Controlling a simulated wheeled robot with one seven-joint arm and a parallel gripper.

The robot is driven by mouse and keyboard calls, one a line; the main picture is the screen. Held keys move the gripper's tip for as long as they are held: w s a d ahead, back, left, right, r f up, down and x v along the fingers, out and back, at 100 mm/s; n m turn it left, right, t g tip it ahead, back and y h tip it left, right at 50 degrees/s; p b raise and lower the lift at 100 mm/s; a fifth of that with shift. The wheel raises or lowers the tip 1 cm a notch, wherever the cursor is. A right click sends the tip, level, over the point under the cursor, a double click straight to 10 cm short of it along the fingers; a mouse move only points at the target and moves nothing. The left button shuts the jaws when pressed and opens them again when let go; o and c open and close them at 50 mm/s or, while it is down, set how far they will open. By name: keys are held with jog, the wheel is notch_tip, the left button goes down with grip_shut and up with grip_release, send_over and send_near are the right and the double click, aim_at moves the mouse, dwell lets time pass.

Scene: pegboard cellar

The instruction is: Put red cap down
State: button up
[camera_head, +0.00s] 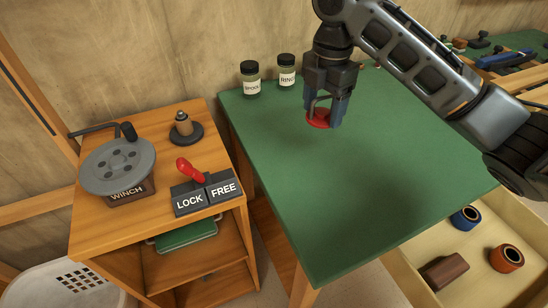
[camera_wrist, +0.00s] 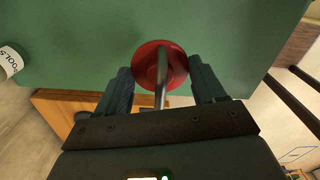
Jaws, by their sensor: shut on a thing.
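The red cap (camera_head: 319,120) is a round red disc with a grey metal handle, over the far part of the green table top (camera_head: 330,190). My gripper (camera_head: 327,112) points down and is shut on the red cap. In the wrist view, the red cap (camera_wrist: 150,58) lies between the two fingers of my gripper (camera_wrist: 160,72), with its grey handle (camera_wrist: 161,88) running toward the palm. The fingers partly hide the cap in the head view. I cannot tell whether its underside touches the table top.
Two labelled jars (camera_head: 250,78) (camera_head: 287,70) stand at the table's back left. A wooden cabinet (camera_head: 190,150) left of the table bears a winch (camera_head: 117,165) and a red-handled lever (camera_head: 190,170). A cream tray (camera_head: 440,285) with spools is at lower right. The table's front is clear.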

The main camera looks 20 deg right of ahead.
jog(key=shift+f, duration=0.3)
send_over(273, 145)
notch_tip(273, 145, down, 7)
jog(key=shift+r, duration=0.15)
jog(key=shift+f, duration=1.95)
jog(key=shift+f, duration=0.1)
jog(key=o, duration=1)
notch_tip(273, 145, up, 12)
